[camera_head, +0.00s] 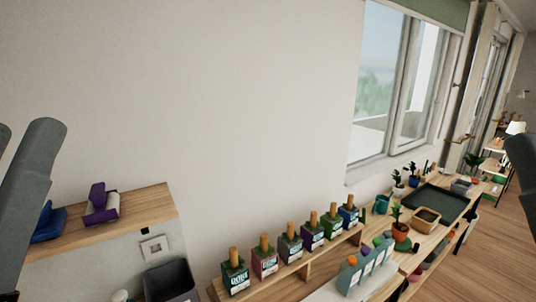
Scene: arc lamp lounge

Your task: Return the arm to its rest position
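A dark grey part of my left arm rises at the left edge of the head view, with a second rounded piece beside it cut off by the frame. A dark part of my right arm shows at the right edge, in front of the wood floor (500,235). Neither gripper's fingertips show, so I cannot see whether either one is open or shut, or holds anything.
A wooden shelf (150,207) at left bears purple and blue items (100,208). A dark bin (170,282) stands below it. Several labelled bottles (291,244) line a wooden bench. A dark green tray (436,203) and potted plants (400,230) stand near the window (385,90).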

